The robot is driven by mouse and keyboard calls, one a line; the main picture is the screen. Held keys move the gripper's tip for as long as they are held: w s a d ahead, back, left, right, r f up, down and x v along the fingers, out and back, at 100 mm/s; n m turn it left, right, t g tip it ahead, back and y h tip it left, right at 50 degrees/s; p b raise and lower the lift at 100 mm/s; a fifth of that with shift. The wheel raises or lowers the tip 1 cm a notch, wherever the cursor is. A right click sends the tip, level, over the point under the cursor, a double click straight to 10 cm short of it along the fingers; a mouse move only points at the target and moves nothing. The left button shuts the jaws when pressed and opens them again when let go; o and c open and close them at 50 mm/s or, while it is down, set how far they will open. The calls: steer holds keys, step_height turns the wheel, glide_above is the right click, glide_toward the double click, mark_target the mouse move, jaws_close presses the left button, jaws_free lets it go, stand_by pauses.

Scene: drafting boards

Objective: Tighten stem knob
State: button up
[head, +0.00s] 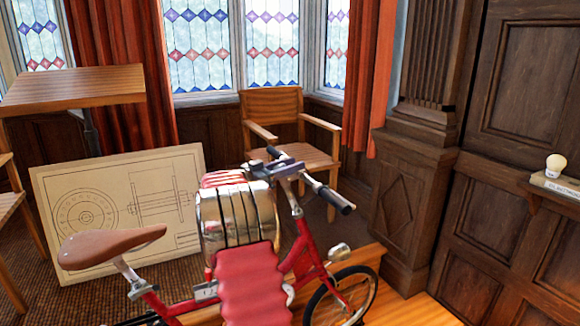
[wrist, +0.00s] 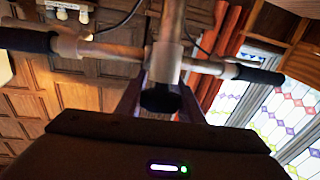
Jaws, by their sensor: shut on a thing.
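A red bicycle (head: 305,255) with a brown saddle (head: 112,245) stands in front of me, its handlebar at the right. My arm reaches up to the handlebar stem, and my gripper (head: 285,168) is there. In the wrist view the handlebar (wrist: 110,47) runs across the top, with a dark grip at each end. The black stem knob (wrist: 160,99) sits below the stem (wrist: 167,55), between the two fingers of my gripper (wrist: 160,93). My gripper is shut on the knob. In the head view my gripper hides the knob.
A wooden armchair (head: 275,115) stands behind the handlebar. A large wheel drawing (head: 125,212) leans at the left, below a tilted drafting board (head: 75,88). Dark wood panelling with a small shelf (head: 555,188) holding a book and bulb is at the right.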

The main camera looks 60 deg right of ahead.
stand_by(0.3)
steer(key=o, duration=1.1)
steer(key=shift+c, duration=0.2)
steer(key=v, duration=1.4)
steer(key=shift+r, duration=0.1)
